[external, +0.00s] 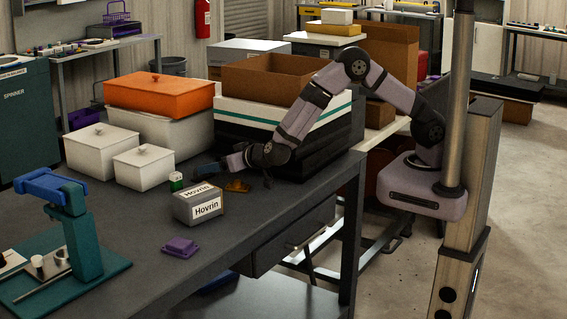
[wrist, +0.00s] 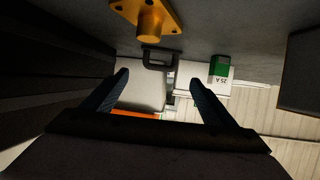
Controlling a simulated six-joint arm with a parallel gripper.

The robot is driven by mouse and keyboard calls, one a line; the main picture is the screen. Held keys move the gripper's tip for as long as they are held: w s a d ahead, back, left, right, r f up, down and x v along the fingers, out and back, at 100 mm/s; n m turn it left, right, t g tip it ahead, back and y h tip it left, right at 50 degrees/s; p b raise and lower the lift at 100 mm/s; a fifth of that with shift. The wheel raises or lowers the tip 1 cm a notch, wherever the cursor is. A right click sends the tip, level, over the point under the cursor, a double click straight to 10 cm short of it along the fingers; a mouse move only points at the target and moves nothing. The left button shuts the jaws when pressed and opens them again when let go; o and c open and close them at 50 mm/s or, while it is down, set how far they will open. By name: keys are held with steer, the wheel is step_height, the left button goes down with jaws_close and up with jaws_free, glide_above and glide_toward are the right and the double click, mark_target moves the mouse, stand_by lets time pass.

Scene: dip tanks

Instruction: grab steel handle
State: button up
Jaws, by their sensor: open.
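The steel handle (wrist: 160,51) is a dark grey U-shaped bar. In the wrist view it lies in the upper middle, ahead of the fingertips and roughly centred between them. My gripper (wrist: 160,80) is open, with two dark blue fingers wide apart and nothing between them. In the external view my gripper (external: 205,169) is low over the bench, just behind the Hovrin box. I cannot make out the handle clearly in the external view.
An amber flanged part (wrist: 150,22) lies close to the handle. A small green and white box (external: 175,182) and the grey Hovrin box (external: 198,205) stand nearby. White lidded tanks (external: 144,167) are to the left. A large black bin (external: 290,145) stands right behind my wrist.

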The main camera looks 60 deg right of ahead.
steer(key=shift+p+x, duration=1.05)
steer(key=shift+x, duration=2.6)
steer(key=shift+s+f, duration=0.1)
steer(key=shift+f, duration=0.05)
steer(key=c, duration=1.1)
